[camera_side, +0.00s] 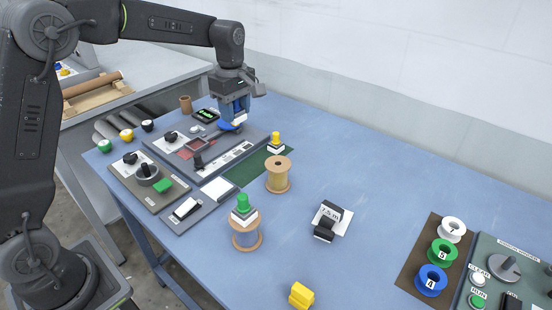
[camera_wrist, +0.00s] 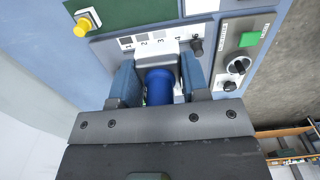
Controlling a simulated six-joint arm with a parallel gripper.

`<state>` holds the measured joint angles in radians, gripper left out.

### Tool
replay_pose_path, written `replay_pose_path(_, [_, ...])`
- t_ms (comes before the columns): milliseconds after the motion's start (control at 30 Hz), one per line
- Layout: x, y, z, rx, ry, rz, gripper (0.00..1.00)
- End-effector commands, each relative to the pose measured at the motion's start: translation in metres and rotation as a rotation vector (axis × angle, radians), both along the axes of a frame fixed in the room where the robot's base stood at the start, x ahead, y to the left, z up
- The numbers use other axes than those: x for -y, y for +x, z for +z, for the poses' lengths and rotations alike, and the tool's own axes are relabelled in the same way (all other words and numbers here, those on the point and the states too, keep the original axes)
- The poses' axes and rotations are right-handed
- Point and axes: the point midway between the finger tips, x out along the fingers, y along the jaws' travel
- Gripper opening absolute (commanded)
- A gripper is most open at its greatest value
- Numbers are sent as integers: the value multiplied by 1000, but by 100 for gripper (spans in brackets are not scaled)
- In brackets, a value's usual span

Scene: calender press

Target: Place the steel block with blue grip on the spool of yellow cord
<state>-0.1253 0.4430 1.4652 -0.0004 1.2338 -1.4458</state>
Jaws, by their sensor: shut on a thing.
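My gripper (camera_side: 234,118) is shut on the steel block with blue grip and holds it at the far right part of the large grey control panel. In the wrist view the blue grip (camera_wrist: 158,88) sits between the two fingers of my gripper (camera_wrist: 160,68), with the pale block (camera_wrist: 155,47) beyond it. I cannot tell whether the block touches the panel. The spool of yellow cord (camera_side: 278,176) stands upright on the blue table, to the right of and nearer than my gripper. Its top is bare.
A block with yellow grip (camera_side: 276,144) stands on the green mat (camera_side: 243,166), behind the yellow spool. A block with green grip (camera_side: 243,208) sits on another spool (camera_side: 246,238) in front. A black-handled block (camera_side: 326,220) lies to the right. The table's back right is clear.

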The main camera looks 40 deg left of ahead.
Motion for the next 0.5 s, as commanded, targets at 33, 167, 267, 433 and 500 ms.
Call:
replay_pose_path(33, [10, 3, -5, -2, 0, -4, 16])
replay_pose_path(167, [36, 13, -23, -3, 0, -6, 16])
replay_pose_path(267, [57, 21, -36, -2, 0, -5, 16])
replay_pose_path(433, [86, 33, -55, 0, 0, -3, 16])
replay_pose_path(500, [94, 36, -60, 1, 0, -3, 16])
